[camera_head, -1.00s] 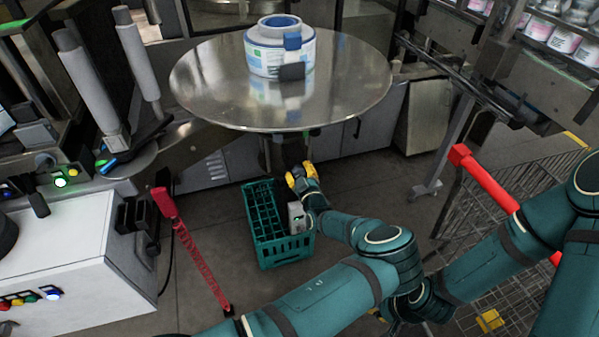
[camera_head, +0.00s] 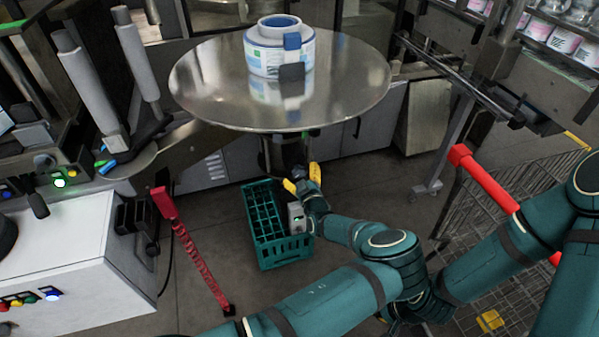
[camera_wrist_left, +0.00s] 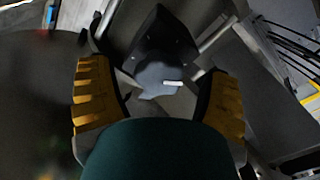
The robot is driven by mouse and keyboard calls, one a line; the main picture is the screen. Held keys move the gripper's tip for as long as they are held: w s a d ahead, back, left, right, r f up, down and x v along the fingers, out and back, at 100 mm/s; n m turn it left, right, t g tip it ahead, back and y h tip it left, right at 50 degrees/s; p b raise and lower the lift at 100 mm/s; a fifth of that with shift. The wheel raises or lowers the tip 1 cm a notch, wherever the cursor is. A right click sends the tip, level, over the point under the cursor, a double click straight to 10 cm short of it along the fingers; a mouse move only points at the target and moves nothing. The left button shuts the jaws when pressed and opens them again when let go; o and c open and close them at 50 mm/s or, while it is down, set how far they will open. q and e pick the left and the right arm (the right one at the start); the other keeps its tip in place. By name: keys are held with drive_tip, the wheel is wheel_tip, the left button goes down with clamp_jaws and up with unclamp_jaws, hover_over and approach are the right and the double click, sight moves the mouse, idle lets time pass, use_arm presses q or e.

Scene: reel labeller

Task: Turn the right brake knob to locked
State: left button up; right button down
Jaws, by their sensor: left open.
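A grey knob (camera_wrist_left: 160,78) with a white bar mark shows in the left wrist view, in front of a black bracket (camera_wrist_left: 165,40). It lies between and beyond the two yellow fingers of my left gripper (camera_wrist_left: 160,95), which are spread apart; I see no contact with it. In the head view my left gripper (camera_head: 302,180) is low under the front edge of the round metal table (camera_head: 210,85), above the floor. The knob cannot be made out clearly there. My right arm comes in from the right, but its gripper cannot be seen.
A white and blue reel (camera_head: 265,55) stands on the round table. A green crate (camera_head: 285,250) is on the floor close beside my left gripper. A wire cart (camera_head: 470,210) with a red handle (camera_head: 485,180) is at the right.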

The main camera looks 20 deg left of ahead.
use_arm(q)
drive_tip(key=v, duration=0.6)
drive_tip(key=shift+s+d, duration=0.15)
drive_tip(key=shift+d, duration=0.05)
